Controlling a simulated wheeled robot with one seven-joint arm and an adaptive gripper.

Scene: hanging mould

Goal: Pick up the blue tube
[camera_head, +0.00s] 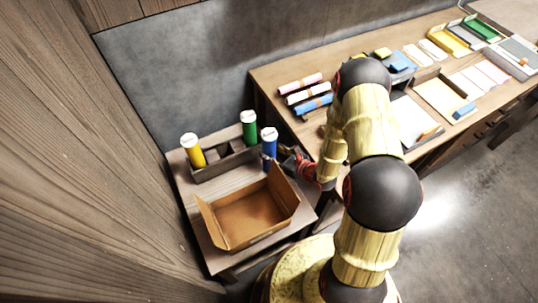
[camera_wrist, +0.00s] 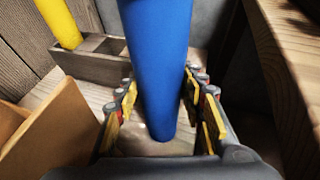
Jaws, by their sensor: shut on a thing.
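The blue tube (camera_head: 269,144) has a white cap and is roughly upright beside the right end of the wooden rack. In the wrist view the blue tube (camera_wrist: 158,60) runs between the yellow-padded fingers of my gripper (camera_wrist: 160,108), which is shut on it. Its lower end shows in the wrist view, outside the rack's compartments. I cannot tell whether that end touches the table. In the head view my gripper (camera_head: 287,162) reaches the tube from the right, partly hidden by the tube and the box flap.
The rack (camera_head: 222,164) holds a yellow tube (camera_head: 193,150) and a green tube (camera_head: 249,128). An open cardboard box (camera_head: 247,216) stands in front on the small table (camera_head: 190,205). A long workbench (camera_head: 265,75) with rolls, trays and papers is close on the right.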

